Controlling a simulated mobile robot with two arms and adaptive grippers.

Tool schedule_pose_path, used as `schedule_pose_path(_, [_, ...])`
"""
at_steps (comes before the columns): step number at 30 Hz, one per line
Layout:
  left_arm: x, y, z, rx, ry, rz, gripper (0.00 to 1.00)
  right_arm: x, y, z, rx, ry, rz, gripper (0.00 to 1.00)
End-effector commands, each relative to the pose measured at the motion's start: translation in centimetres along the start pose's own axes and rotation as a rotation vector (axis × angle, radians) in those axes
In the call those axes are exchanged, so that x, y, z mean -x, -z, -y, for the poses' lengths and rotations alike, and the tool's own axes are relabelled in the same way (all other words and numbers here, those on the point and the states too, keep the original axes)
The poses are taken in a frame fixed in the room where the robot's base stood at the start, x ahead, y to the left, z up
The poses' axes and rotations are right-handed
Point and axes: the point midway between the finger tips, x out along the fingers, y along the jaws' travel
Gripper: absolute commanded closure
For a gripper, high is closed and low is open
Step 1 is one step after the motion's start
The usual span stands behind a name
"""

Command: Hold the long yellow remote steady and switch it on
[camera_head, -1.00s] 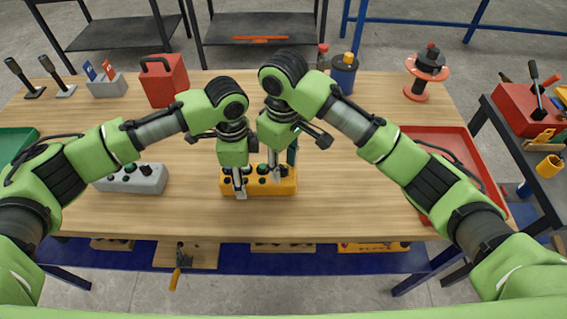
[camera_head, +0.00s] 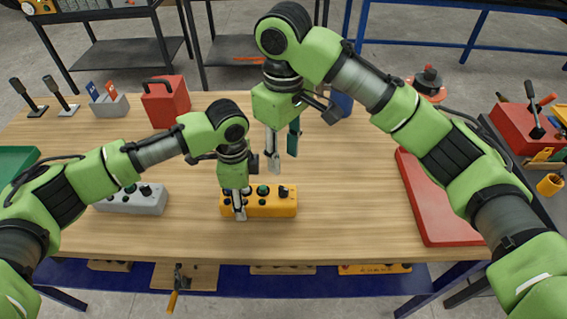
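The long yellow remote (camera_head: 270,207) lies on the table in front of me, with dark buttons, a green button and a black knob on top. My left gripper (camera_head: 239,208) points down at its left part, with one finger along the near side; it appears shut on the remote, though the far finger is hidden. My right gripper (camera_head: 284,150) hangs above and behind the remote, empty. Its two fingers are apart and touch nothing. I cannot tell from the remote whether it is on.
A grey remote (camera_head: 135,201) lies to the left, partly behind my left arm. A red toolbox (camera_head: 166,106), a grey block (camera_head: 109,105) and levers (camera_head: 62,96) stand at the back left. A red tray (camera_head: 440,215) lies at the right. Table is clear right of the yellow remote.

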Motion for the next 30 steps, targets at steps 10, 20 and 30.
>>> schedule_pose_path(10, [0.02, 0.03, 0.00, 0.000, 0.000, -0.001, 0.84, 0.59, -0.02, -0.02, -0.001, 0.000, 0.001, 0.66])
schedule_pose_path(20, [0.02, 0.04, 0.00, 0.000, 0.000, -0.001, 0.31, 0.57, -0.01, -0.03, -0.001, 0.000, 0.000, 0.66])
schedule_pose_path(30, [0.83, 0.02, 0.06, 0.000, 0.001, 0.000, 0.31, 0.57, -0.01, -0.02, -0.001, 0.000, 0.000, 0.66])
